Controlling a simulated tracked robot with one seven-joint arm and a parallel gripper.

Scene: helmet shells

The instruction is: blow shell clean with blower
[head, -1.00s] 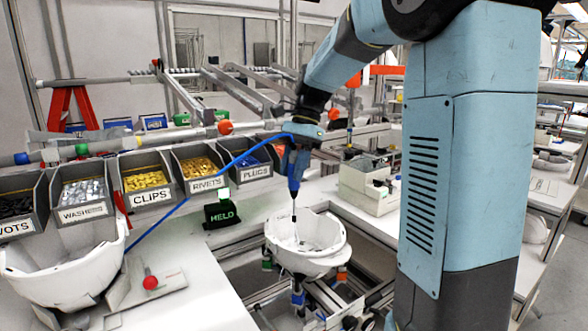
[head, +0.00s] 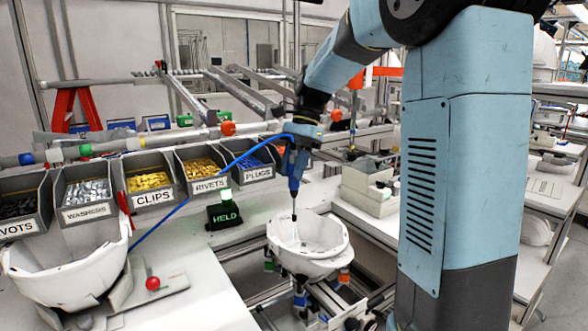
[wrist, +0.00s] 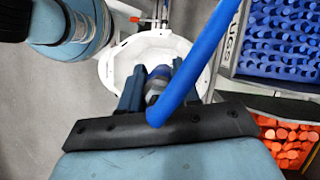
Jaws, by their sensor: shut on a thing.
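A white helmet shell (head: 325,262) sits open side up on a fixture in the middle of the head view. Small marks or bits show inside it, too small to tell apart. My gripper (head: 296,160) is shut on the blue blower (head: 294,182), which points down with its dark nozzle just above the shell's rim and interior. A blue hose (head: 200,190) runs from the blower down to the left. In the wrist view the blower (wrist: 158,85) sits between the fingers, its hose (wrist: 195,65) crossing in front, and the shell (wrist: 115,73) lies beyond, partly hidden.
A second white shell (head: 65,270) stands at left by a red-knobbed lever (head: 152,283). Bins of washers (head: 85,195), clips (head: 150,180), rivets (head: 205,172) and plugs (head: 253,165) line the back. A small display (head: 224,215) reads "HELD" under a green light.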

